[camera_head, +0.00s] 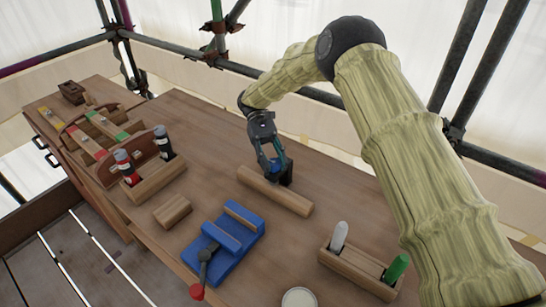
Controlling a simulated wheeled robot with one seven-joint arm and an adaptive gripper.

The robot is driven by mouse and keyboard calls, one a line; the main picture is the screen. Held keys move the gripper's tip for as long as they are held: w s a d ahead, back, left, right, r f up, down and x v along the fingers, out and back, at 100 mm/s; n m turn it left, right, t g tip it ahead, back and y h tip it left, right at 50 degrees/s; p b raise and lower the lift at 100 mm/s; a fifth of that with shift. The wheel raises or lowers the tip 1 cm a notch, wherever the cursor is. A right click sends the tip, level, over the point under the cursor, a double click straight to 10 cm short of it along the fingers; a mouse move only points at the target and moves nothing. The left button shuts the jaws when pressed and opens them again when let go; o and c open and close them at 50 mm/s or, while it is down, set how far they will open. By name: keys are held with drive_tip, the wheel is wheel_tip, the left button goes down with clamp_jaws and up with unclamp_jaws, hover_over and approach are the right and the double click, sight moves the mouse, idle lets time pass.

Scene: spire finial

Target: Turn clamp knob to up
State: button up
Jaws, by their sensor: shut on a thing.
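The clamp (222,243) is a blue block-like device on the wooden bench in the middle foreground, with two raised bars that have wooden faces. A dark lever (204,266) at its front ends in a red knob (196,291), which points down toward the viewer. My gripper (278,172) is behind the clamp and to its right, apart from the knob. It is low over the bench at a long wooden bar (275,191) and appears shut on it.
A wooden holder (358,272) with a white and a green-handled tool stands at the right front. A small wood block (172,211) lies left of the clamp. A rack with red-and-black bottles (124,165) stands farther left. A pale round lid (299,298) is at the front.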

drive_tip(key=n+t+h, duration=0.1)
drive_tip(key=n+h, duration=0.2)
drive_tip(key=shift+t+p, duration=0.3)
drive_tip(key=shift+p, duration=0.05)
drive_tip(key=n+t+h, duration=0.3)
drive_tip(key=shift+n, duration=0.3)
drive_tip(key=n+t+h, duration=0.1)
drive_tip(key=n+t, duration=0.2)
drive_tip(key=n+t+h, duration=0.1)
drive_tip(key=n+t, duration=0.1)
drive_tip(key=t, duration=0.1)
drive_tip(key=shift+n+h, duration=0.3)
drive_tip(key=shift+n, duration=0.1)
drive_tip(key=shift+t, duration=0.3)
drive_tip(key=o, duration=1)
drive_tip(key=shift+d+f, duration=0.1)
drive_tip(key=shift+d, duration=0.05)
drive_tip(key=shift+o, duration=0.2)
drive_tip(key=shift+a, duration=0.2)
drive_tip(key=v, duration=1.2)
